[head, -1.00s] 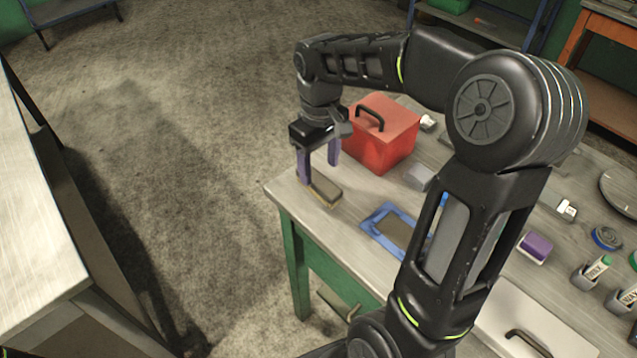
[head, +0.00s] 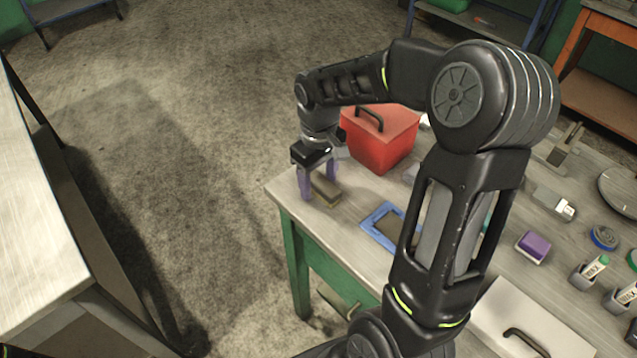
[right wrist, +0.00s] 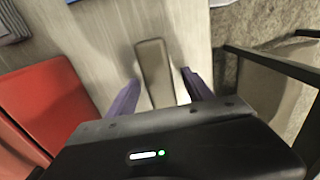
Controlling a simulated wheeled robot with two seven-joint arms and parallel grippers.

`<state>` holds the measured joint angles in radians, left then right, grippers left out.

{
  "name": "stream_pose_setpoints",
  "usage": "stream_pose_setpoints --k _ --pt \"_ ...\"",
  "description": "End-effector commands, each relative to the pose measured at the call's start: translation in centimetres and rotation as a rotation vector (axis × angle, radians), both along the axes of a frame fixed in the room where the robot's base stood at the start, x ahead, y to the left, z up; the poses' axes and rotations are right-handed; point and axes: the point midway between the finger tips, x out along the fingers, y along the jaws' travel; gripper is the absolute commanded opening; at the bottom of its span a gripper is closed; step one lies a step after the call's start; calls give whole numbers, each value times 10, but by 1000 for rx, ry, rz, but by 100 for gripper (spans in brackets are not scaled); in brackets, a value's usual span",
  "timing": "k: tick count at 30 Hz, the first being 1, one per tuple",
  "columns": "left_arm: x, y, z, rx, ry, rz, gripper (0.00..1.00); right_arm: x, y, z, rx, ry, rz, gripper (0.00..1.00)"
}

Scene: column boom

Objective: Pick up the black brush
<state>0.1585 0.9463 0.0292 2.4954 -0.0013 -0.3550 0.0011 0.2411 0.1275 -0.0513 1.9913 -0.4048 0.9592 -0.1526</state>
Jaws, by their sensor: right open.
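The brush (head: 325,188) lies on the table near its left corner. It looks dark brown-grey on top with a tan lower edge. My right gripper (head: 318,182) is open and low over the table at the brush, with purple fingers. In the right wrist view the brush (right wrist: 155,72) runs lengthwise between the two spread fingers (right wrist: 160,92), with a gap on both sides. Whether the fingers are down at brush height is hard to tell. My left gripper is not in view.
A red box (head: 380,138) with a black handle stands just behind the gripper. A blue frame (head: 384,226) lies to the right of the brush. A purple block (head: 534,246) and several small items lie farther right. The table's left edge is close to the brush.

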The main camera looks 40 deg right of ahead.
Motion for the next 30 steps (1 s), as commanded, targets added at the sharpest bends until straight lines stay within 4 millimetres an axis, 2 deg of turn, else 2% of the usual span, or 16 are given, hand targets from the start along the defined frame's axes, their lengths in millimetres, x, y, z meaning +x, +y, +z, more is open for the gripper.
stream_pose_setpoints --k 11,30 --pt "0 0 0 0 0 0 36 0 0 0 0 -1 0 60" --pt "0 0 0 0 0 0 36 0 0 0 0 -1 0 8"
